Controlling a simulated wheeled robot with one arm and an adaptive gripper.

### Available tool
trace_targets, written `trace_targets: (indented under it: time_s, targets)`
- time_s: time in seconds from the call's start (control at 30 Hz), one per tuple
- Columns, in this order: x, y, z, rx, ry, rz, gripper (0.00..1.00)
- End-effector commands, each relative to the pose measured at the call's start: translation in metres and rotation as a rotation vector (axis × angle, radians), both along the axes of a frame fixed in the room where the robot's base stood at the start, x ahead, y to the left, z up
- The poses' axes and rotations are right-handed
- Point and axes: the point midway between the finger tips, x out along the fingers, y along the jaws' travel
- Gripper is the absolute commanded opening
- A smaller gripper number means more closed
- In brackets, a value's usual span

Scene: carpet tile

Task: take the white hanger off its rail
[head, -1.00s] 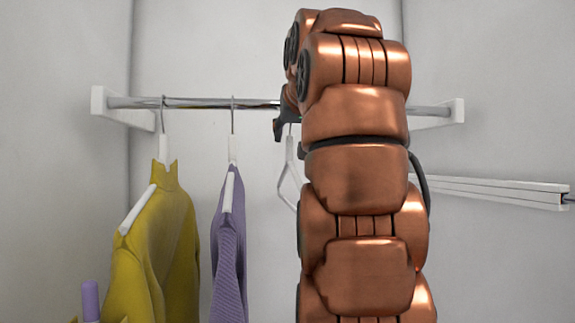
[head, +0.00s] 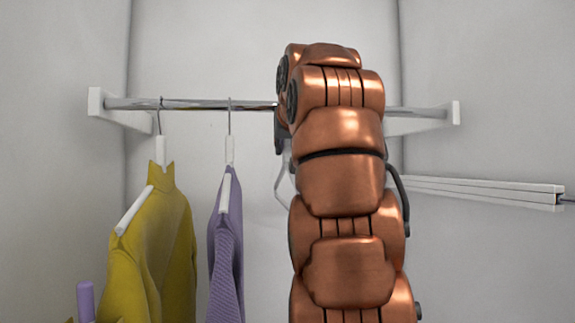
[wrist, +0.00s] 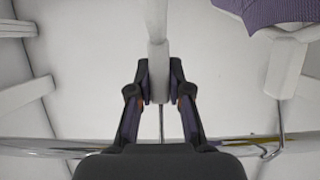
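The white hanger is bare. In the wrist view its white neck (wrist: 158,75) stands between my fingertips, and its thin hook wire runs down toward the rail, where my palm hides its top. In the head view only part of its lower frame (head: 279,186) shows, left of my arm. My gripper (wrist: 159,80) is shut on the neck, with a finger close against each side. In the head view my arm hides most of the gripper. The metal rail (head: 195,105) runs level between two white wall brackets; it also crosses the wrist view (wrist: 50,146).
A yellow garment (head: 160,240) and a purple garment (head: 226,250) hang on white hangers left of my arm. The purple one (wrist: 270,12) is near on the right in the wrist view. A white wall bar (head: 480,190) is at right. A purple post (head: 85,300) stands lower left.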

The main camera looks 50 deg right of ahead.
Motion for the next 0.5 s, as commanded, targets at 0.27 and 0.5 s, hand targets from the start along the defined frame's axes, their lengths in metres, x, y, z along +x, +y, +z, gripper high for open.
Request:
trace_targets:
  time_s: [0.27,0.5]
  targets:
    - [0.0002,0.0002,-0.0001,0.000,0.000,0.001,0.00]
    - [0.0002,0.0001,0.0001,0.000,0.000,0.001,0.00]
